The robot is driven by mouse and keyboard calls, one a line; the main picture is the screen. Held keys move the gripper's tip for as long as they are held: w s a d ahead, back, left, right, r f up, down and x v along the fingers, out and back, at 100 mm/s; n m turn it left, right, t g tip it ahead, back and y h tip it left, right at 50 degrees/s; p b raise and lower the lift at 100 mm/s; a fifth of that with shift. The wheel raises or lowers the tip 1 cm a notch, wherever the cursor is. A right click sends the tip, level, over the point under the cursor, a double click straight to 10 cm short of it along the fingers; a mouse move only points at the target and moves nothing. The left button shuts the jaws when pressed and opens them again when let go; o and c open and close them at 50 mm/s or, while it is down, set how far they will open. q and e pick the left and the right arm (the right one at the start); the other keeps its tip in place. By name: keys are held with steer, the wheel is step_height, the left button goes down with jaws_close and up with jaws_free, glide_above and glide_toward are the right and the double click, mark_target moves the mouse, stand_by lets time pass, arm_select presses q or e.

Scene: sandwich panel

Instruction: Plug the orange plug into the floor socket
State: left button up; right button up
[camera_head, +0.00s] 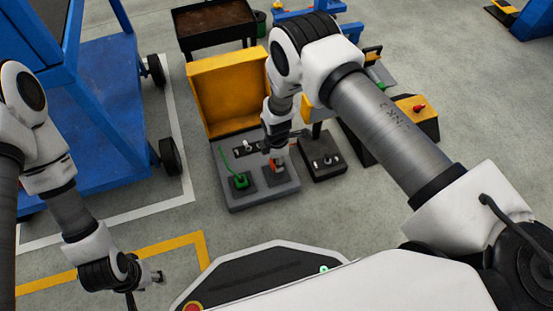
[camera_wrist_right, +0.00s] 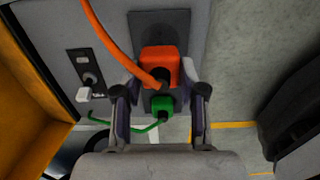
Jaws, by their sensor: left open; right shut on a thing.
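The orange plug (camera_wrist_right: 160,62) has an orange cable and is between the fingers of my right gripper (camera_wrist_right: 163,78), which is shut on it. In the head view the orange plug (camera_head: 277,164) is low over the right dark socket plate (camera_head: 274,178) of the grey floor unit. The plate also shows behind the plug in the wrist view (camera_wrist_right: 172,22). The plug hides the contact area, so I cannot tell whether it is seated. My left gripper (camera_head: 157,277) is open and empty, away from the unit at the lower left.
A green plug (camera_head: 239,182) with a green cable sits on the left plate. A white plug (camera_wrist_right: 84,94) sits at a dark strip on the unit. A raised yellow lid (camera_head: 226,92) stands behind. A black box (camera_head: 323,165) is right of the unit. A blue cart (camera_head: 105,130) stands left.

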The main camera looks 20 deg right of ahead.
steer(key=shift+f+b, duration=1.7)
steer(key=shift+f, duration=0.25)
steer(key=shift+r, duration=0.1)
steer(key=shift+p, duration=0.4)
steer(key=shift+p, duration=0.35)
stand_by(0.4)
steer(key=shift+f, duration=0.65)
